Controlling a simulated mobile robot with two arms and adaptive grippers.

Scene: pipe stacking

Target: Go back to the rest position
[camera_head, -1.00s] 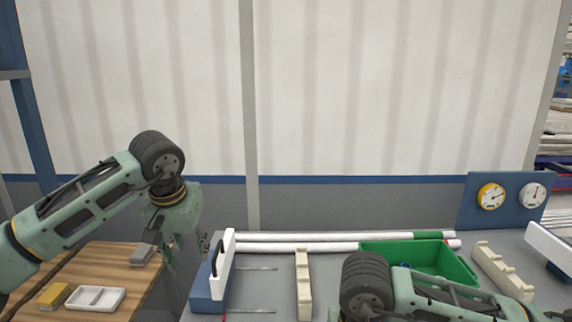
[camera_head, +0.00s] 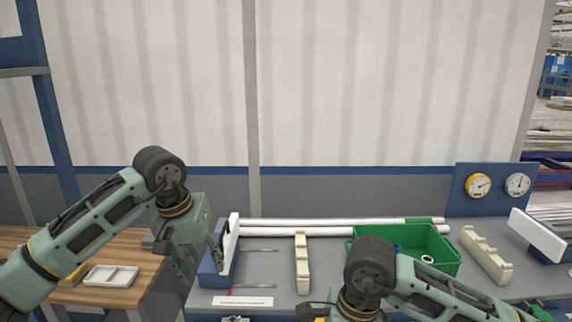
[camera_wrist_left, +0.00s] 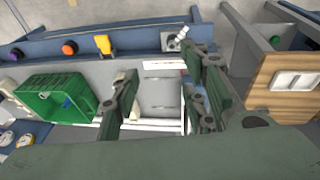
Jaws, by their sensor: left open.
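My left gripper (camera_head: 200,260) hangs over the gap between the wooden table and the grey workbench, beside a blue-and-white holder (camera_head: 226,255). It is open with nothing between its fingers; the left wrist view shows the two fingers (camera_wrist_left: 160,68) spread over the bench. My right arm (camera_head: 420,290) comes in low from the right, and its gripper's fingers are below the picture edge. Two white pipes (camera_head: 300,232) lie along the back of the bench, partly behind the green bin.
The green bin (camera_head: 440,262) stands on the grey workbench (camera_head: 270,290), between cream notched racks (camera_head: 302,262) (camera_head: 486,255). A gauge panel (camera_head: 490,187) stands at the back right. A white tray (camera_head: 110,276) and a yellow block lie on the wooden table (camera_head: 115,245). A wall closes off the back.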

